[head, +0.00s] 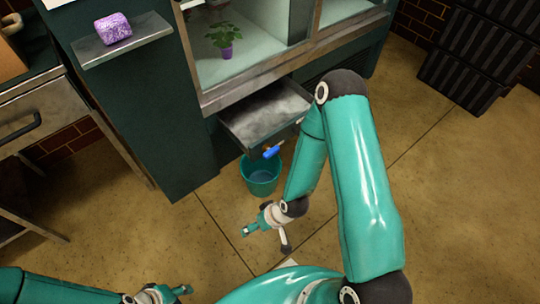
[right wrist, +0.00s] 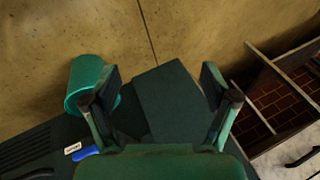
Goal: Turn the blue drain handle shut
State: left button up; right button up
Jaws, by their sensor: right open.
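The blue drain handle (head: 271,152) sits at the front of the grey drawer-like tray (head: 263,118), above the teal bucket (head: 262,180). My right gripper (head: 265,238) is open and empty below the bucket in the head view, apart from the handle. Its spread fingers also show in the right wrist view (right wrist: 160,78). My left gripper (head: 182,290) is low in the head view, far from the handle; its opening is unclear.
The dark green cabinet (head: 150,100) carries a side shelf (head: 125,42) with a purple block (head: 113,28). A potted plant (head: 224,42) stands inside the station. Black crates (head: 475,60) stand at the upper right. Open floor lies around the bucket.

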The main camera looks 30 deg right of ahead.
jog(key=shift+o, duration=0.5)
jog(key=w+d+f+t+b, duration=0.3)
jog(key=w+d+f+t, duration=0.2)
jog(key=w+d, duration=0.2)
jog(key=shift+d+f+n, duration=0.25)
jog(key=shift+f+n, duration=0.15)
jog(key=n+t+h+b, duration=0.25)
jog(key=t+b, duration=0.25)
jog(key=t, duration=0.5)
send_near(273, 155)
jog(key=shift+m, duration=0.55)
jog(key=w+b, duration=0.1)
jog(key=w, duration=0.2)
jog(key=w+b, duration=0.1)
jog(key=w, duration=0.3)
jog(key=w+b, duration=0.1)
jog(key=w, duration=0.3)
jog(key=shift+a+r, duration=0.2)
jog(key=shift+a, duration=0.15)
